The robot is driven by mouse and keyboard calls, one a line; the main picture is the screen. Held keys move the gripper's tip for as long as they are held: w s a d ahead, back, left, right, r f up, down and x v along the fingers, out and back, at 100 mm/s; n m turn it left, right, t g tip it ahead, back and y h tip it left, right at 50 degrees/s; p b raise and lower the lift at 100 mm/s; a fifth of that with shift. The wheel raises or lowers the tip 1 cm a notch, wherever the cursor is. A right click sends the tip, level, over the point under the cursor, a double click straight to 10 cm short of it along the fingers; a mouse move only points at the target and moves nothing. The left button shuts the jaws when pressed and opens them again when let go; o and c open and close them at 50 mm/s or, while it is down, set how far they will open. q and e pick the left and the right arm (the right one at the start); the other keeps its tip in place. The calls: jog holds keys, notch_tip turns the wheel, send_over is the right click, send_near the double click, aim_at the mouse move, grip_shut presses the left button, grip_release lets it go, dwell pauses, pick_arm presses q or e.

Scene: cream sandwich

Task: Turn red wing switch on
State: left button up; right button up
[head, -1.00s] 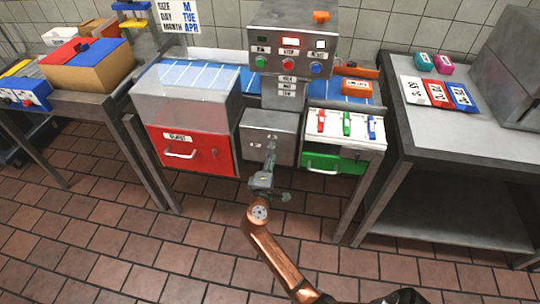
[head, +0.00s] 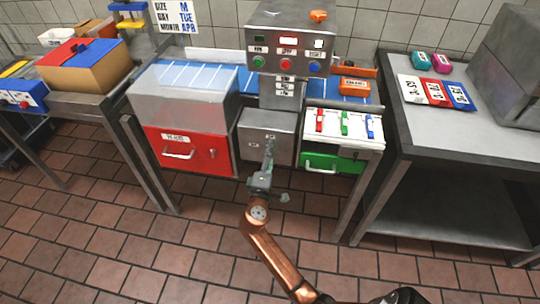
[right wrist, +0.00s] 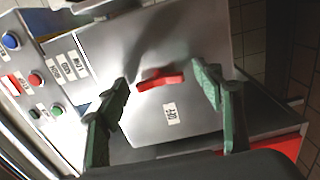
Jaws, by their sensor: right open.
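The red wing switch (right wrist: 161,80) sits on the front panel of a grey metal box (head: 281,122). In the head view my right gripper (head: 268,160) is in front of the box, and the switch cannot be made out there. My left gripper is not in view.
A button panel (head: 288,63) stands above the box. A red drawer (head: 205,160) is on its left and a green drawer (head: 325,162) on its right. A grey table (head: 440,135) with coloured cards stands further right. The tiled floor in front is open.

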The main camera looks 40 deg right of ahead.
jog(key=v, duration=1.2)
dwell(0.3)
